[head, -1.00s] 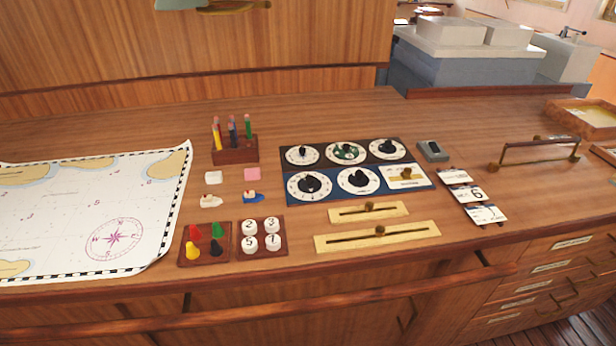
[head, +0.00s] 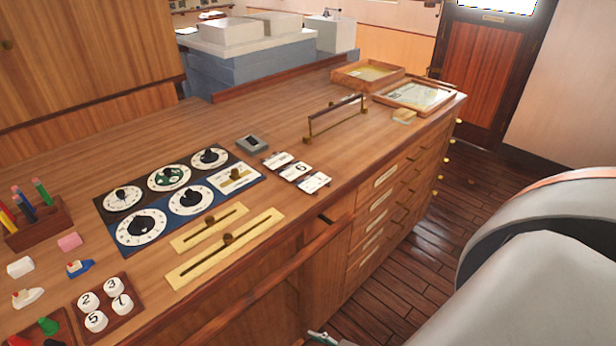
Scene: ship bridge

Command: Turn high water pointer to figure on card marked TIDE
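A panel (head: 101,207) of several round dials with black pointer knobs lies on the wooden counter. The back row has a white dial (head: 114,205), a green-centred dial (head: 155,184) and another white dial (head: 199,164). The front row, on blue, has a large white dial (head: 125,236) and a smaller one (head: 177,207). Their lettering is too small to read, so I cannot tell which is high water. Three number cards lie right of the panel: a back card (head: 276,160), a middle card (head: 291,174) showing 6, and a front card (head: 311,186). Their headings are unreadable. A grey bit at the bottom edge may be my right gripper (head: 320,339); my left is out of view.
Two brass slider plates (head: 192,238) (head: 188,272) lie in front of the panel. A grey box (head: 252,145) and a raised rail (head: 335,117) stand to the right. Pencils in a wooden holder (head: 42,232) and numbered pieces (head: 96,321) are left. My grey arm fills the lower right.

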